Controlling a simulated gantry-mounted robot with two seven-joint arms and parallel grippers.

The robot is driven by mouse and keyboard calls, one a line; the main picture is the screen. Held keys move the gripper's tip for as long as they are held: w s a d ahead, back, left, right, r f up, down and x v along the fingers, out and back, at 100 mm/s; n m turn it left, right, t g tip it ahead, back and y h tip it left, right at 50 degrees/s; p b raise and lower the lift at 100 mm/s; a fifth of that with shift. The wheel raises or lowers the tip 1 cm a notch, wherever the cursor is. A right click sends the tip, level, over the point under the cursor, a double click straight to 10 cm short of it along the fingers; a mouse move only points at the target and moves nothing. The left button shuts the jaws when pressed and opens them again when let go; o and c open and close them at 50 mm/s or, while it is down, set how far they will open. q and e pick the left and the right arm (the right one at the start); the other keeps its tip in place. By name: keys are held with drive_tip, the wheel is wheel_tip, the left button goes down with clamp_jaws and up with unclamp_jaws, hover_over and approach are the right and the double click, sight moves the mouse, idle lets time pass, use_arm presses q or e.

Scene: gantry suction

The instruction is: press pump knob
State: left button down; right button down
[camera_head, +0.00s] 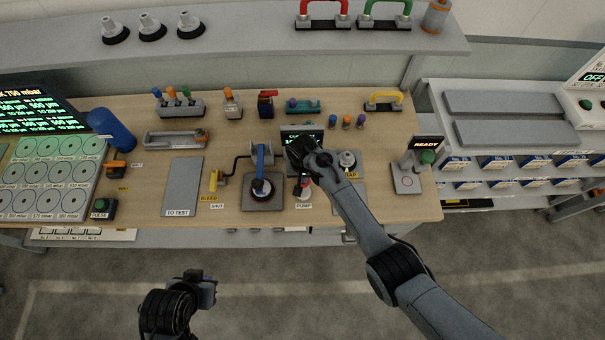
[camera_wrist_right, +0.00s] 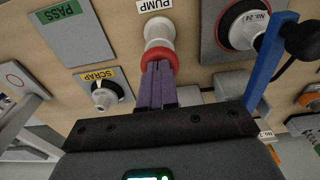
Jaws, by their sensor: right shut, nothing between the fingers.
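The pump knob (camera_wrist_right: 160,58) is a red ring-like cap on a white round base beside the PUMP label (camera_wrist_right: 153,5) in the right wrist view. In the head view the knob (camera_head: 305,182) shows just below my right gripper (camera_head: 302,172). In the right wrist view my right gripper (camera_wrist_right: 158,70) has its purple fingers shut together and empty. Their tips overlap the red knob; I cannot tell whether they touch it. My left gripper (camera_head: 203,287) hangs over the floor in front of the bench; its jaws are too unclear to judge.
Left of the pump, a blue-handled fixture (camera_head: 262,170) stands on a dark plate. A white knob (camera_head: 347,160) by the SCRAP label is to the right. A READY display (camera_head: 428,143) stands at the bench's right end. The TO TEST mat (camera_head: 183,185) is empty.

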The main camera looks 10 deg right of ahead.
drive_tip(key=r+p, duration=0.3)
drive_tip(key=r, duration=0.1)
drive_tip(key=shift+s+p, duration=0.25)
drive_tip(key=shift+p, duration=0.1)
wheel_tip(320, 180, up, 9)
drive_tip(key=b, duration=0.1)
drive_tip(key=shift+s+b, duration=0.25)
drive_tip(key=shift+b, duration=0.1)
drive_tip(key=shift+a+r, duration=0.1)
drive_tip(key=shift+r, duration=0.05)
